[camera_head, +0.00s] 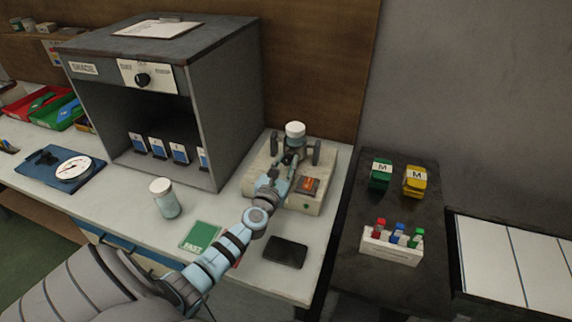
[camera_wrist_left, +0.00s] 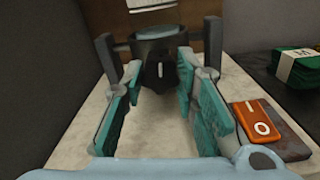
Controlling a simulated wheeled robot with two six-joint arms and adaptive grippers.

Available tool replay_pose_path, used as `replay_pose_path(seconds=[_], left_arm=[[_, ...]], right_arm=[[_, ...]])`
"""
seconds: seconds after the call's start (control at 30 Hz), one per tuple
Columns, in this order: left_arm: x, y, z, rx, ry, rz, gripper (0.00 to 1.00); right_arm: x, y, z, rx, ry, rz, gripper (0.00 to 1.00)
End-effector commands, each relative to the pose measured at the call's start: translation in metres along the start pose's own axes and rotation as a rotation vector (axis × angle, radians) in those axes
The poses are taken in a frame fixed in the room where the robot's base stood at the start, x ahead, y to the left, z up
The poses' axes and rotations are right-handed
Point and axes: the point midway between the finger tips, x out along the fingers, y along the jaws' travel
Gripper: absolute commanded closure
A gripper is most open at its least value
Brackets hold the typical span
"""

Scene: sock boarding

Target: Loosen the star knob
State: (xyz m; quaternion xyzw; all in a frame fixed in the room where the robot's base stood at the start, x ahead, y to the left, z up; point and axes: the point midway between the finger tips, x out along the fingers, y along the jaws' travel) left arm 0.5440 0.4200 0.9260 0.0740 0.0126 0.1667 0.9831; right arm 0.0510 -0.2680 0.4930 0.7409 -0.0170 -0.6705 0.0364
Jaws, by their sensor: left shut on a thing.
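The star knob (camera_wrist_left: 160,76) is dark, with a white mark on its face, and sits on the front of a clamp with two grey posts. In the wrist view the teal-padded fingers of my left gripper (camera_wrist_left: 162,88) stand on either side of it, shut on the knob. In the head view my left gripper (camera_head: 291,158) reaches the clamp on the pale machine base (camera_head: 302,203) and hides the knob. A white-topped cylinder (camera_head: 295,129) stands in the clamp. My right gripper is not in view.
An orange switch (camera_head: 308,184) sits on the base, right of my gripper. A grey open cabinet (camera_head: 225,110) stands to the left. A dark side table (camera_head: 350,265) is at the right.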

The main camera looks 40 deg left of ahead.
Motion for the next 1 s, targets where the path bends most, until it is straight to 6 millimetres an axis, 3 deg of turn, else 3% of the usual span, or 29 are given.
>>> replay_pose_path(seconds=[0.27,0.3,0.4,0.77,0.87,1.0], left_arm=[[0.0,0.0,0.001,0.001,-0.002,0.0,1.0],[0.0,0.0,0.001,0.001,-0.002,0.0,0.67],[0.0,0.0,0.001,0.001,-0.001,0.0,0.53],[-0.006,0.0,0.0,0.002,-0.001,-0.001,0.53],[-0.024,0.0,-0.001,0.002,-0.001,-0.001,0.53],[-0.063,0.0,0.0,0.001,0.001,-0.002,0.53]], right_arm=[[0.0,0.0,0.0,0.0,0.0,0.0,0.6],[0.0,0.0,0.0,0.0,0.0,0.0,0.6],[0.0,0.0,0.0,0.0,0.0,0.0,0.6],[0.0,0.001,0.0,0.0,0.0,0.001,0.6],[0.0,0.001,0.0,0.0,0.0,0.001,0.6],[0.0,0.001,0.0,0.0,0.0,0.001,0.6]])
